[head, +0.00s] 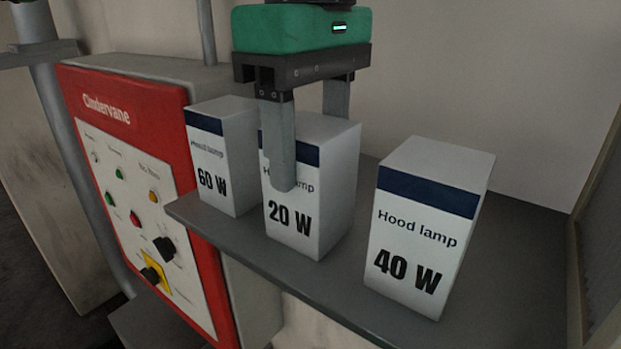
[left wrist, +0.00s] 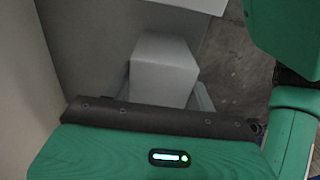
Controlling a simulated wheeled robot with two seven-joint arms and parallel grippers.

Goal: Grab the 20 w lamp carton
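The 20 W lamp carton (head: 293,230) is a white box with a dark blue band, standing upright on a grey shelf between two similar cartons. My left gripper (head: 308,145) is above it, pointing down. One finger is in front of the label face; the other is behind the carton, its lower part hidden. The gripper looks open around the carton; any touch is hard to see. In the left wrist view, the plain top of the carton (left wrist: 163,70) lies between the two fingers (left wrist: 163,98). My right gripper is not in view.
The 60 W carton (head: 231,170) stands close on the left and the 40 W carton (head: 425,235) on the right, with a gap. The grey shelf (head: 520,240) has free room at right. A red control panel (head: 125,110) stands left of the shelf, with a wall behind.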

